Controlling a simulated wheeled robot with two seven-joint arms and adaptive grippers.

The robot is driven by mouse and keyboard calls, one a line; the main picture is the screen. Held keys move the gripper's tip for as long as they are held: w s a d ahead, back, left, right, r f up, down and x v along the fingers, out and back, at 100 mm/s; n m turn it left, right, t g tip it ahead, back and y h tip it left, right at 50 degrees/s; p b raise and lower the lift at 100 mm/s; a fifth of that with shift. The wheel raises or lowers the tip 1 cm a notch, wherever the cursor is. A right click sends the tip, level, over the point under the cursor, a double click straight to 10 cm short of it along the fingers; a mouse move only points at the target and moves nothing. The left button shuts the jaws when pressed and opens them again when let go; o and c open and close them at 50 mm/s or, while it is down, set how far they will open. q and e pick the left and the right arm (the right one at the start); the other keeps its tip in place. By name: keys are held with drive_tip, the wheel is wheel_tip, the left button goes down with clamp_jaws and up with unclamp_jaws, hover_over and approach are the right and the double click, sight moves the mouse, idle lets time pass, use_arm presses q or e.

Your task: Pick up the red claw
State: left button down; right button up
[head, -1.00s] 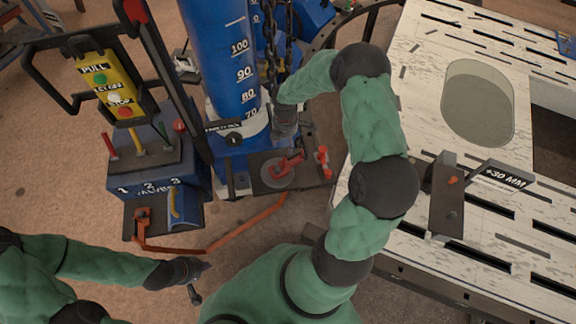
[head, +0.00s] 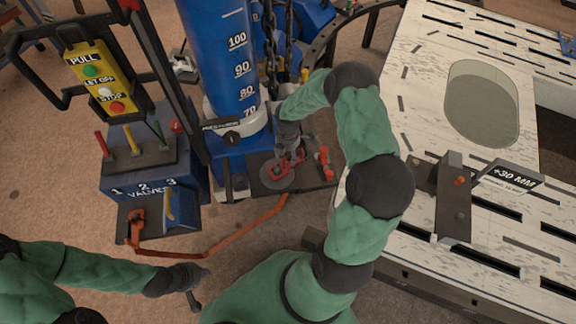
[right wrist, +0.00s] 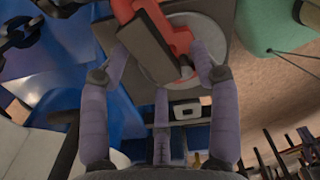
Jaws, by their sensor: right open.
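The red claw (head: 284,167) lies on a round grey disc (head: 270,178) on a dark plate at the foot of the blue column. In the right wrist view the red claw (right wrist: 160,28) shows between and beyond the fingertips. My right gripper (head: 289,153) is above the claw and partly covers it. In the right wrist view its fingers (right wrist: 163,55) stand apart on either side of the claw; whether they touch it I cannot tell. My left gripper (head: 198,288) hangs low at the left, far from the claw; its jaws are too small to read.
Another red part (head: 326,162) stands at the right of the plate. The blue column (head: 222,60) and chains (head: 272,45) rise close behind. A valve box (head: 150,170) is at the left, with an orange hose (head: 235,238). The slotted white bench (head: 425,130) is at the right.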

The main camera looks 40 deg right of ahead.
drive_tip(key=shift+f, duration=0.45)
drive_tip(key=shift+r, duration=0.1)
clamp_jaws()
drive_tip(key=shift+r, duration=0.15)
drive_tip(key=shift+w+r+p, duration=0.1)
drive_tip(key=shift+r+p, duration=0.25)
wheel_tip(320, 180, up, 2)
drive_tip(key=shift+r+p, duration=0.2)
drive_tip(key=shift+p, duration=0.55)
drive_tip(key=s+a+r+p, duration=0.4)
drive_tip(key=s+a+r, duration=0.2)
drive_tip(key=a+r, duration=0.3)
drive_tip(key=a, duration=0.3)
drive_tip(key=shift+s+a+r+p, duration=0.15)
drive_tip(key=shift+s+r+p, duration=0.2)
drive_tip(key=shift+p, duration=0.05)
